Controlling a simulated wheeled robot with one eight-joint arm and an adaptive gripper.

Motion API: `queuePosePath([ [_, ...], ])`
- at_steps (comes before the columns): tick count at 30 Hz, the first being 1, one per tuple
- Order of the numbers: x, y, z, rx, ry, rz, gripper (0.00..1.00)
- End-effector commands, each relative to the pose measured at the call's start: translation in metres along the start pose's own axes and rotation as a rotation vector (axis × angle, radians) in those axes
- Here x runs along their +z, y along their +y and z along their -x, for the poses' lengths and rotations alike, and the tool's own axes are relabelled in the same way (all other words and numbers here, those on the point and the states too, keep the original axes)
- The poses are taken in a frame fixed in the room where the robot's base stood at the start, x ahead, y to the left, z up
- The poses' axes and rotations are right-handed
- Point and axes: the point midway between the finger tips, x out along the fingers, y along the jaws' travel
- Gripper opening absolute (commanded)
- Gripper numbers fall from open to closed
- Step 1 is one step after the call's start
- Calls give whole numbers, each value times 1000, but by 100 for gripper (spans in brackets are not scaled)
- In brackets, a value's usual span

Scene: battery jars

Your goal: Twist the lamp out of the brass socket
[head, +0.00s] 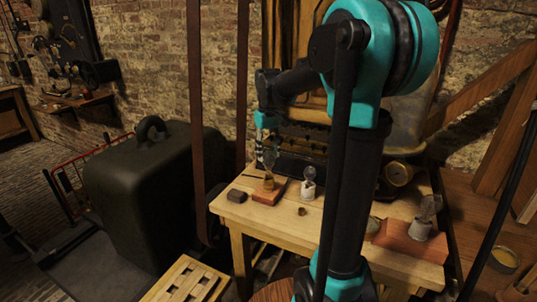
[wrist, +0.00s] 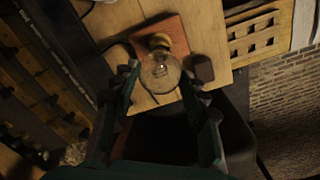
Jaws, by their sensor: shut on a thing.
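My gripper (head: 267,147) is above the socket, pointing down, and is shut on the bulb. It also shows in the wrist view (wrist: 160,82), one finger on each side of the glass. The seam between lamp and socket is too small to make out.
A dark block (head: 237,196) lies left of the socket on the wooden table (head: 270,221). A lamp on a white holder (head: 308,190) stands to the right, with a small brass piece (head: 302,211) in front. A large dark case (head: 150,190) is left of the table.

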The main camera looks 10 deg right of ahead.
Motion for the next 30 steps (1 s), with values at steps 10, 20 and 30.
queuePosePath([
  [10,0,0,6,0,0,0,9],
  [20,0,0,14,0,0,0,9],
  [30,0,0,39,0,0,0,9],
])
